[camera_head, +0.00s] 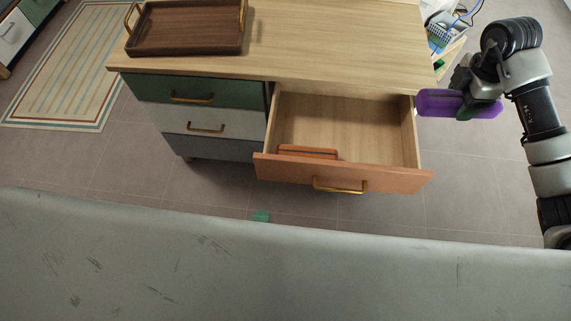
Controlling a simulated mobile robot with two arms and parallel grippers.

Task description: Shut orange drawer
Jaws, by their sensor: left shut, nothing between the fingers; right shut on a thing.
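The orange drawer (385,178) is pulled out from the right side of the wooden cabinet, with its brass handle (340,187) on the front. Its light wood interior shows, and an orange flat object (308,150) lies inside near the front panel. My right gripper (467,101) is shut on a purple flat object (437,103) to the right of the drawer, near the cabinet's right side and apart from the drawer front. My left gripper is not in view.
Green (185,92), light grey (202,121) and blue-grey (210,148) drawers at the left are shut. A brown tray (185,45) stands on the cabinet top (330,45). White and blue items (440,32) sit behind at the right. Tiled floor (350,214) in front of the drawer is mostly clear.

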